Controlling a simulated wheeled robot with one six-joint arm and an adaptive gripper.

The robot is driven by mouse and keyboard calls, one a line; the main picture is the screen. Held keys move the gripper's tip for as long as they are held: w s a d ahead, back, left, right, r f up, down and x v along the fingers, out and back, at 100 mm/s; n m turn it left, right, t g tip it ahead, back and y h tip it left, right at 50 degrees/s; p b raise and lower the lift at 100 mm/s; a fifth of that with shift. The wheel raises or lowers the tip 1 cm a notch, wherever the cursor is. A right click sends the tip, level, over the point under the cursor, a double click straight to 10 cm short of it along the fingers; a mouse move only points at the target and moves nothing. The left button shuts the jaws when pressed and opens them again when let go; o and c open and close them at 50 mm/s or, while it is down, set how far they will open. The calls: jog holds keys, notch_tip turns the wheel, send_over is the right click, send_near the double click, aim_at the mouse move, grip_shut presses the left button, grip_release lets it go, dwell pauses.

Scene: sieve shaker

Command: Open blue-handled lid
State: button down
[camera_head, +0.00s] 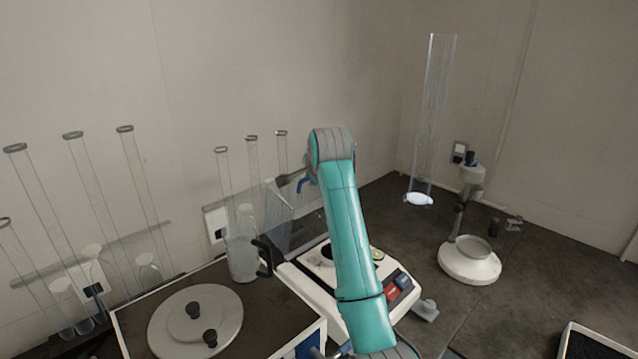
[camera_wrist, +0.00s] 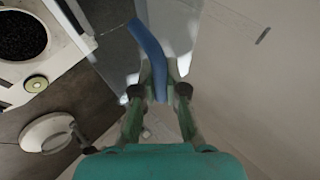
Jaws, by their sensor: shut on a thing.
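The lid (camera_head: 278,218) is a clear panel that stands steeply raised at the back of the white machine (camera_head: 292,277). Its blue handle (camera_head: 301,185) is near the upper edge, beside my gripper (camera_head: 291,180). In the wrist view the curved blue handle (camera_wrist: 149,45) lies between the two fingers of my gripper (camera_wrist: 158,82), which are shut on it. The clear panel spreads behind the handle there. My arm hides part of the machine in the head view. The machine's dark round opening (camera_wrist: 20,36) shows uncovered in the wrist view.
A glass jug (camera_head: 242,260) and a box with a round grey plate (camera_head: 222,322) stand at left. Several tall glass tubes line the wall. A white-based stand (camera_head: 470,262) and a tall clear cylinder (camera_head: 434,110) are at right. Dark counter between them is partly clear.

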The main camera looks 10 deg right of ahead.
jog(key=shift+w+a+r, duration=0.1)
jog(key=shift+w+a, duration=0.25)
jog(key=shift+w, duration=0.15)
jog(key=c, duration=1.2)
grip_release()
jog(key=a+v, duration=0.1)
jog(key=v, duration=1.1)
jog(key=shift+d, duration=0.5)
